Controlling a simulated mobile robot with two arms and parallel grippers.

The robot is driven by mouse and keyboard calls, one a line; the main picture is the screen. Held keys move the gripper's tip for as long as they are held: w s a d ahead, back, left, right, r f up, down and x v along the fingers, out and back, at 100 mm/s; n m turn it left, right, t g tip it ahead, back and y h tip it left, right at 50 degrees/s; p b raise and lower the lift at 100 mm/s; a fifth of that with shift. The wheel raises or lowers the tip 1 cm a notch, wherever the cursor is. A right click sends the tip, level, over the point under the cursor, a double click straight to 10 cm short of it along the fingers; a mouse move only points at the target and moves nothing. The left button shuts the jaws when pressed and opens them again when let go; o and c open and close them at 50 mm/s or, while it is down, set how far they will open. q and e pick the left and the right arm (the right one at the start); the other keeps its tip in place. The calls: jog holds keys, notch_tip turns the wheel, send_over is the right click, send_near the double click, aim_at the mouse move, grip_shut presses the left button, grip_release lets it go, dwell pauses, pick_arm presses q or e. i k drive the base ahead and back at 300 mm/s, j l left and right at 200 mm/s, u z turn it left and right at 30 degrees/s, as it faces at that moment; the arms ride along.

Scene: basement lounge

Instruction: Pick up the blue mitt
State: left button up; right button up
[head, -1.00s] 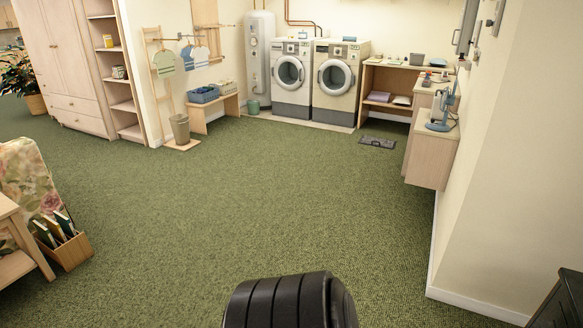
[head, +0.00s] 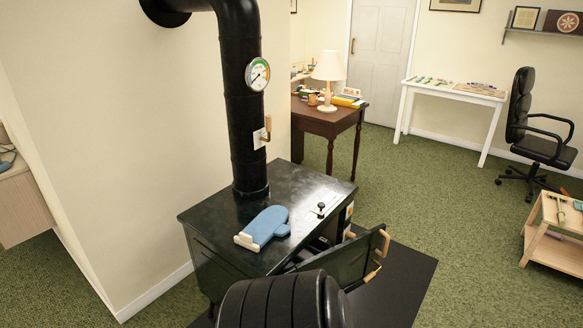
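The blue mitt (head: 265,226) lies flat on top of the black stove (head: 215,212), near its front left, with a pale cuff toward the left. The stove's black pipe rises behind it. Neither of my grippers is in view. A dark ribbed part of my own body shows at the bottom middle and covers part of the stove's front.
The stove's door (head: 352,262) stands open toward the right over a black floor mat (head: 405,285). A brown desk with a lamp (head: 328,75) is behind. A white table (head: 455,89), office chair (head: 540,130) and wooden cart (head: 553,240) stand right. Green carpet between is clear.

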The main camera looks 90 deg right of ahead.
aim_at(271, 222)
jog(key=z, duration=2.55)
